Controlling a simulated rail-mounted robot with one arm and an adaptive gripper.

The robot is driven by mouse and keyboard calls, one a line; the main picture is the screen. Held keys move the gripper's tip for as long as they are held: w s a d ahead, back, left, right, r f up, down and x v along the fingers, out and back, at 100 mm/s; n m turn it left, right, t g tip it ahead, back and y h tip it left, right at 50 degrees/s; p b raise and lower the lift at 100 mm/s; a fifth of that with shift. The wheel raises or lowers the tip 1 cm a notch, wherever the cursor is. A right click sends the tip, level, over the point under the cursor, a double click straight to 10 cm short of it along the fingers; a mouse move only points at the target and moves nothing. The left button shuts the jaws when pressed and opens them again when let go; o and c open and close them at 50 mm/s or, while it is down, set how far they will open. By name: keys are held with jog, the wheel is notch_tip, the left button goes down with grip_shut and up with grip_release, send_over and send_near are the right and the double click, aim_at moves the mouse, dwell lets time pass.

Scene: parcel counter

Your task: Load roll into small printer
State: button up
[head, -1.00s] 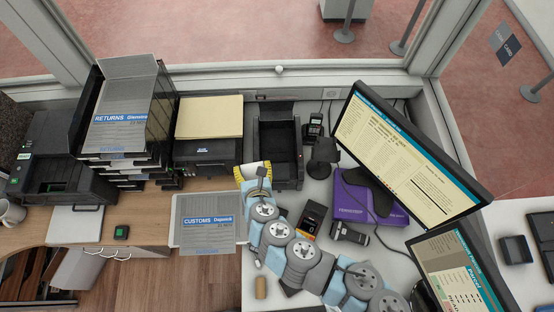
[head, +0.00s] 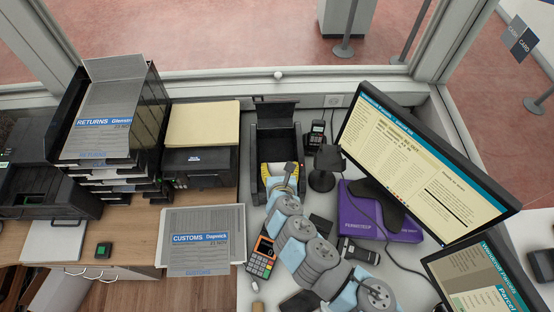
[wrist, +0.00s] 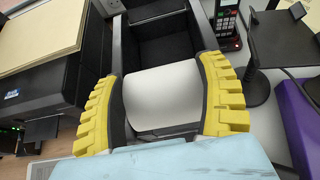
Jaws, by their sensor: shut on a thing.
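My gripper (wrist: 164,105) has yellow ribbed fingers and is shut on a white paper roll (wrist: 164,97), one finger on each side of it. The roll is held at the near end of the small black printer (wrist: 152,45), whose bay is open with the lid up at the back. In the wrist view the roll hides the near part of the bay; whether it touches the printer I cannot tell.
A larger black printer (head: 200,162) with yellowish paper stands left of the small printer. A handset (head: 315,135) and a black stand (head: 322,170) are close on the right. A card terminal (head: 262,258), purple box (head: 370,215) and monitor (head: 425,150) lie nearer or further right.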

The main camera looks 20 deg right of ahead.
jog(key=shift+w+d+f+b, duration=0.3)
jog(key=shift+w+d+f, duration=0.25)
jog(key=shift+w+f, duration=1.25)
jog(key=shift+w+d+f+b, duration=0.35)
jog(key=shift+w+d+f, duration=0.15)
jog(key=shift+w+f, duration=1.3)
jog(key=shift+w+d+f+b, duration=0.3)
jog(key=shift+w+d+f, duration=0.25)
jog(key=shift+w+f, duration=1.25)
jog(key=shift+s+f, duration=0.35)
jog(key=shift+s, duration=0.05)
jog(key=shift+f, duration=0.35)
jog(key=shift+f+b, duration=0.2)
jog(key=shift+b, duration=0.1)
jog(key=o, duration=1)
jog(key=shift+o, duration=0.2)
jog(key=shift+r, duration=0.15)
